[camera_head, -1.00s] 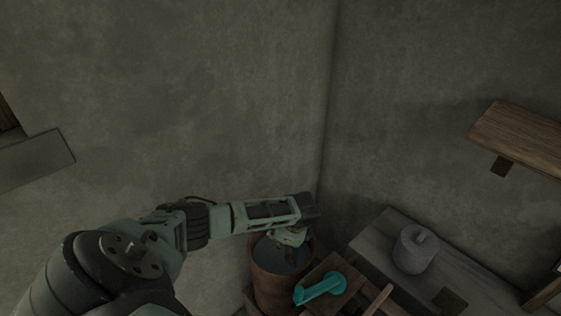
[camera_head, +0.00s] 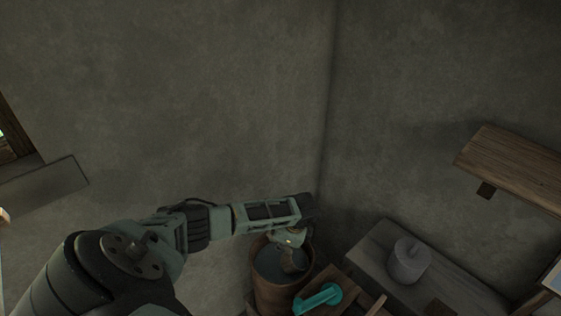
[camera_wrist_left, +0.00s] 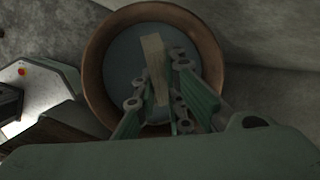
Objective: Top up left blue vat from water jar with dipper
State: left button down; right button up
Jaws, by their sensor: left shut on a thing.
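A round brown jar (camera_head: 272,292) with grey-blue water inside stands below my left gripper, near the wall corner. It also shows from above in the left wrist view (camera_wrist_left: 93,75). My left gripper (camera_head: 290,246) is over the jar's mouth, shut on a pale wooden handle (camera_wrist_left: 154,62), which I take to be the dipper's. The handle points down into the jar; the dipper's cup is not clearly seen. In the head view a brownish part (camera_head: 293,263) hangs under the gripper inside the rim. I cannot make out a blue vat. My right gripper is not in view.
A teal handled object (camera_head: 318,298) lies on wood just right of the jar. A grey bench (camera_head: 385,250) with a grey lidded pot (camera_head: 409,262) stands further right along the wall. A wooden shelf (camera_head: 510,165) juts from the right wall.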

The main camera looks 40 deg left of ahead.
pick_arm(q)
notch_tip(320, 180, up, 8)
jog(key=p, duration=0.8)
jog(key=shift+r, duration=0.25)
jog(key=shift+r+p, duration=0.45)
jog(key=shift+r, duration=0.75)
